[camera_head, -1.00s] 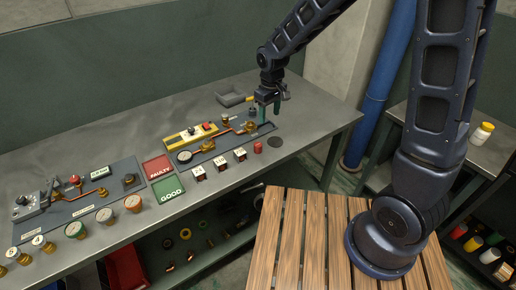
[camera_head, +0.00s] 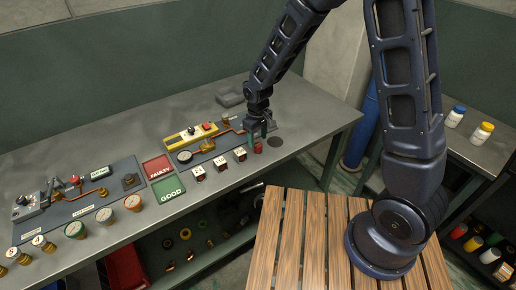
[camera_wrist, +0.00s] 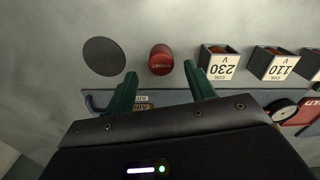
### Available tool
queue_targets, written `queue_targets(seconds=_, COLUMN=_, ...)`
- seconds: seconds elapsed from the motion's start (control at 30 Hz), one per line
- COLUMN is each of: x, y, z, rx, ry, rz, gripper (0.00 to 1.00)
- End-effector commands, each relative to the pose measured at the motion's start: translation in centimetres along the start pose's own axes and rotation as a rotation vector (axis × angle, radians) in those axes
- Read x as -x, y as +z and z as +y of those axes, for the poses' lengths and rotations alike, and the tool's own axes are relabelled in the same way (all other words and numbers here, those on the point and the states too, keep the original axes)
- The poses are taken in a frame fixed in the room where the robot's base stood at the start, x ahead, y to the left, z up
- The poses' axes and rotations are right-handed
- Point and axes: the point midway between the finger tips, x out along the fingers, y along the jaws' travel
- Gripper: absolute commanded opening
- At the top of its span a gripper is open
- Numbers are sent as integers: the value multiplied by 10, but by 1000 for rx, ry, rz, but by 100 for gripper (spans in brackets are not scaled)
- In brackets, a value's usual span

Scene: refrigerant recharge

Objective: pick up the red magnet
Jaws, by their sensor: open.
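The red magnet (camera_head: 258,147) is a small red cylinder standing on the grey bench near its front edge. In the wrist view the red magnet (camera_wrist: 161,60) lies just beyond the fingertips, between their lines. My gripper (camera_head: 259,134) is open and empty, pointing down just behind the magnet in the head view. In the wrist view its two green fingers (camera_wrist: 162,82) are spread apart, and neither touches the magnet.
A dark round disc (camera_wrist: 103,56) lies beside the magnet. FAULTY (camera_head: 157,168) and GOOD (camera_head: 168,188) trays are left.

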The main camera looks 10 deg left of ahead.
Motion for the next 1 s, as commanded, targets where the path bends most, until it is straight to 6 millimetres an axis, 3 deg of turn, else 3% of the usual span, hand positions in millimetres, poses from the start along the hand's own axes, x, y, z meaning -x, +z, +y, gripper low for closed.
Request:
queue_targets(seconds=0.23, x=-31, y=1, z=-3, rx=0, ry=0, rz=-2, gripper=54)
queue_targets(seconds=0.57, x=-36, y=1, z=-3, rx=0, ry=0, rz=-1, gripper=54)
queue_targets(seconds=0.83, x=-36, y=1, z=-3, rx=0, ry=0, rz=-1, gripper=5)
queue_targets(seconds=1.0, x=-36, y=1, z=-3, rx=0, ry=0, rz=-1, gripper=5)
